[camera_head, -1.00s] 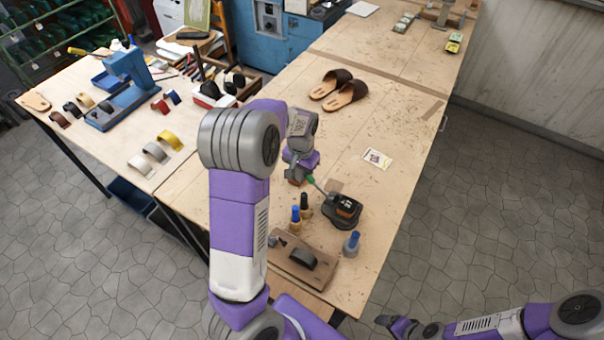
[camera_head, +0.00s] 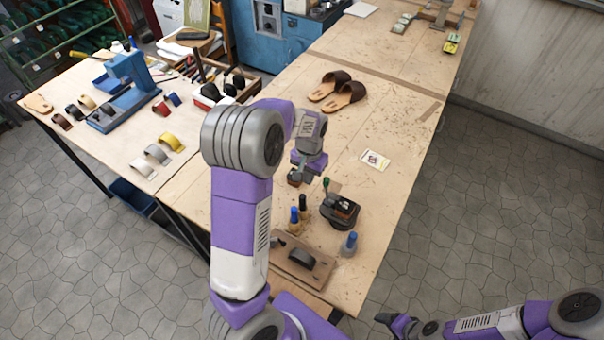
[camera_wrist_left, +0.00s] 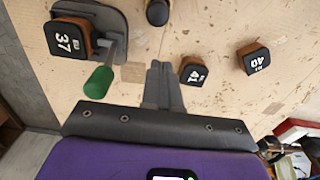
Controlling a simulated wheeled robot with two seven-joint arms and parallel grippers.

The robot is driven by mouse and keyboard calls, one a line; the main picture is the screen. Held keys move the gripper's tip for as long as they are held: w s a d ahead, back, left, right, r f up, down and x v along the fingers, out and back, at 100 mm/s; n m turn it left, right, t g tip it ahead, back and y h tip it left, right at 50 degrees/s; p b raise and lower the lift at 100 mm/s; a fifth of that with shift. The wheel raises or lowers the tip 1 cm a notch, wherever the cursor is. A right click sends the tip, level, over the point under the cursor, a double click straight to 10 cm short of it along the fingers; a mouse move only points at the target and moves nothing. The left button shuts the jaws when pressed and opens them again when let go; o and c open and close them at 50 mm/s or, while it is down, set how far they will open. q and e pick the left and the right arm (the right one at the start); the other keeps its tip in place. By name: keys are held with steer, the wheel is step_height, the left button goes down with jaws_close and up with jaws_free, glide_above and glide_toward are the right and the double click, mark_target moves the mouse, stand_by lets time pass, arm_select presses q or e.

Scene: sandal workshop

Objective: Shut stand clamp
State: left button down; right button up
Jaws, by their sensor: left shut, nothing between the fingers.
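The clamp stand (camera_head: 340,213) is a dark base holding a size block at the front of the table. Its lever has a green handle (camera_head: 326,183), which points up in the head view. In the left wrist view the green handle (camera_wrist_left: 98,82) stands out from the stand, beside the block marked 37 (camera_wrist_left: 70,40). My left gripper (camera_head: 303,176) is shut and empty, left of the handle. In the left wrist view the shut fingers (camera_wrist_left: 160,72) are apart from the handle. My right gripper (camera_head: 384,319) is low at the right, away from the table; its fingers are unclear.
Blocks marked 41 (camera_wrist_left: 193,72) and 40 (camera_wrist_left: 254,58) lie near my left fingers. Blue-capped bottle (camera_head: 348,244), two other bottles (camera_head: 298,215) and a board with a strap (camera_head: 303,262) stand in front. Sandals (camera_head: 338,92) lie farther back. The table's right side is mostly clear.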

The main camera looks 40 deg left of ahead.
arm_select(q)
steer(key=r+p, duration=0.1)
steer(key=r, duration=0.1)
steer(key=r+p, duration=0.1)
steer(key=r, duration=0.1)
steer(key=r+p, duration=0.1)
steer(key=p, duration=0.1)
steer(key=shift+a+r, duration=0.25)
steer(key=shift+r, duration=0.15)
